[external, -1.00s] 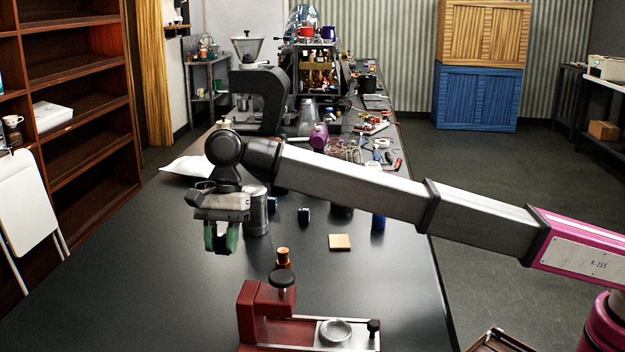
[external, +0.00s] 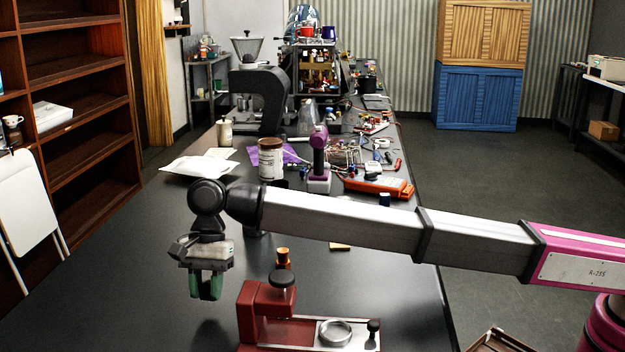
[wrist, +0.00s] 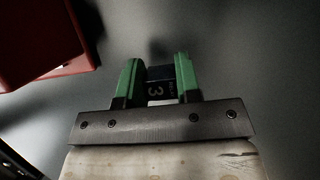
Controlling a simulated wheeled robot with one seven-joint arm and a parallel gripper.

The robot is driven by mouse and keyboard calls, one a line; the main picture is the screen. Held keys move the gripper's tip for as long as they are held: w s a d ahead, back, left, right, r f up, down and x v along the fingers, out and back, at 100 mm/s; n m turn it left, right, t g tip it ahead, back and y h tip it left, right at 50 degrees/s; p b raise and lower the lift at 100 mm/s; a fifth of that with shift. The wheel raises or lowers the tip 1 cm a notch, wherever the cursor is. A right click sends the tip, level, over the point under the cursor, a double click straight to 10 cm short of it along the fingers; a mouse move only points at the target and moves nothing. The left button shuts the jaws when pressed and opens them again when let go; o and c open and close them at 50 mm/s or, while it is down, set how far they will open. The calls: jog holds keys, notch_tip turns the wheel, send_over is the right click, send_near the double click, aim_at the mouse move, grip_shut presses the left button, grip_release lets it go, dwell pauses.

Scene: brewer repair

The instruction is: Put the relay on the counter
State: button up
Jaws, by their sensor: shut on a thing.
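My gripper (external: 206,286) has green fingers and points down over the dark counter (external: 130,300), left of the red device. In the wrist view my gripper (wrist: 159,80) is shut on a small dark block marked with a "3", the relay (wrist: 160,88). In the external view the relay is hidden between the fingers. The gripper's shadow falls on the counter below it, so it looks a little above the surface; the exact gap cannot be told.
A red device with a metal dish (external: 268,308) stands close right of my gripper; its red part (wrist: 40,40) shows in the wrist view. A small brown bottle (external: 283,260) stands behind it. The front-left counter is clear.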

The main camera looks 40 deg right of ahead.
jog(key=shift+f, duration=1)
jog(key=shift+f, duration=0.15)
jog(key=o, duration=0.9)
jog(key=v, duration=1.2)
